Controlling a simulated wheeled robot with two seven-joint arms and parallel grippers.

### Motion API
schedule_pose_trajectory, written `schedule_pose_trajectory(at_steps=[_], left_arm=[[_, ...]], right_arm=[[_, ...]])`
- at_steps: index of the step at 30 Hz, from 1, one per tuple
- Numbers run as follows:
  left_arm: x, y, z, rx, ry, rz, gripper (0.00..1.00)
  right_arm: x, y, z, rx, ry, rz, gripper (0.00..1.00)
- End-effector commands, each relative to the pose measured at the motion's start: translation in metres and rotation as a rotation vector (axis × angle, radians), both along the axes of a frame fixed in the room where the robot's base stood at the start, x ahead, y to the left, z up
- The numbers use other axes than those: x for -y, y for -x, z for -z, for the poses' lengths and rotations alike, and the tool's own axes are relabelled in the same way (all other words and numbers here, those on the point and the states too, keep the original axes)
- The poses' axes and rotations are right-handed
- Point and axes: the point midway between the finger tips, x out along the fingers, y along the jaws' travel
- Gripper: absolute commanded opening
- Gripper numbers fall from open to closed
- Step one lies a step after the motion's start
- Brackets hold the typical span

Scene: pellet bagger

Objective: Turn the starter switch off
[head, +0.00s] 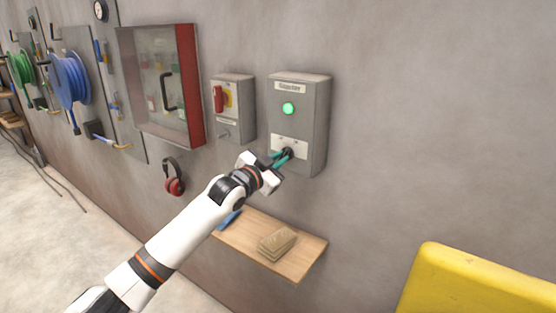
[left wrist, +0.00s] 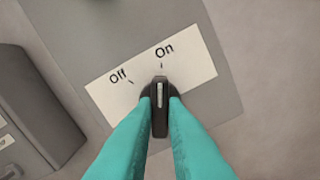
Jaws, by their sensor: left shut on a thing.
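The starter box (head: 302,120) is a grey wall box with a label at its top and a lit green lamp (head: 289,108). Its black rotary switch (left wrist: 160,107) sits low on the front, on a white plate (left wrist: 196,84) marked Off at left and On at right. The knob's white line points up toward the On mark. My left gripper (head: 283,158) has its teal fingers on either side of the knob and is shut on it; the fingers also show in the left wrist view (left wrist: 160,112). My right gripper is not in view.
A smaller grey box (head: 233,105) with a red handle on a yellow plate is just left of the starter box. A red-edged clear cabinet (head: 164,85) is further left. A wooden shelf (head: 298,264) is below, and a yellow object (head: 478,285) is at lower right.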

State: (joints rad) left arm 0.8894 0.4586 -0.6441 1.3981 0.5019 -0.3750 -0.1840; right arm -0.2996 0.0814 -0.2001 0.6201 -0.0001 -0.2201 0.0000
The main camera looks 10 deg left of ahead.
Motion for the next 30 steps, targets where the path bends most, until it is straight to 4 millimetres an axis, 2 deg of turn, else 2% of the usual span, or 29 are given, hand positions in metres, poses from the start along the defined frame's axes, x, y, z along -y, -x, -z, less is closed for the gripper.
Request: schedule_pose_trajectory(at_steps=[8, 30], left_arm=[[0.000, 0.000, -0.001, -0.065, 0.155, 0.000, 0.00], [0.001, 0.000, 0.000, -0.315, 0.764, -0.001, 0.00]], right_arm=[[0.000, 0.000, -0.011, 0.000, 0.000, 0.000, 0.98], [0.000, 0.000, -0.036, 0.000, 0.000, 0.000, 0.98]])
